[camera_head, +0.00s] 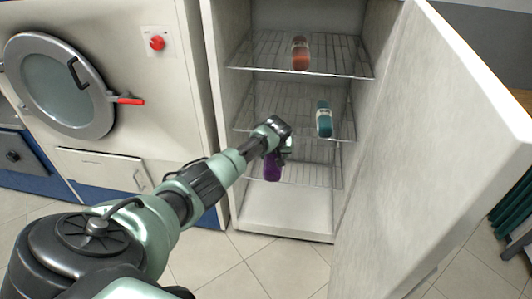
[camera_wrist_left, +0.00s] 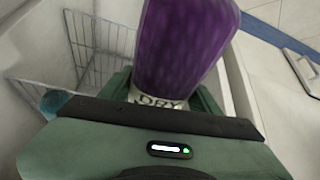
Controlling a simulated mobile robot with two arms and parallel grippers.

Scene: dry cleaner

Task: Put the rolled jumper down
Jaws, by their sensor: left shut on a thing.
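The rolled jumper is a purple roll (camera_head: 272,166) with a pale band. In the left wrist view the purple roll (camera_wrist_left: 185,45) fills the top middle, and its band (camera_wrist_left: 158,101) reads "DRY". My left gripper (camera_head: 281,148) is shut on it, reaching in at the open cabinet (camera_head: 290,215), in front of the lowest wire shelf (camera_head: 315,174). I cannot tell whether the roll touches the shelf. The gripper partly hides the roll in the head view. My right gripper is not in view.
An orange-brown roll (camera_head: 300,53) is on the top wire shelf (camera_head: 340,68), and a teal roll (camera_head: 324,119) is on the middle shelf (camera_head: 250,123). The open cabinet door (camera_head: 430,150) stands to the right. A washing machine (camera_head: 150,85) is on the left.

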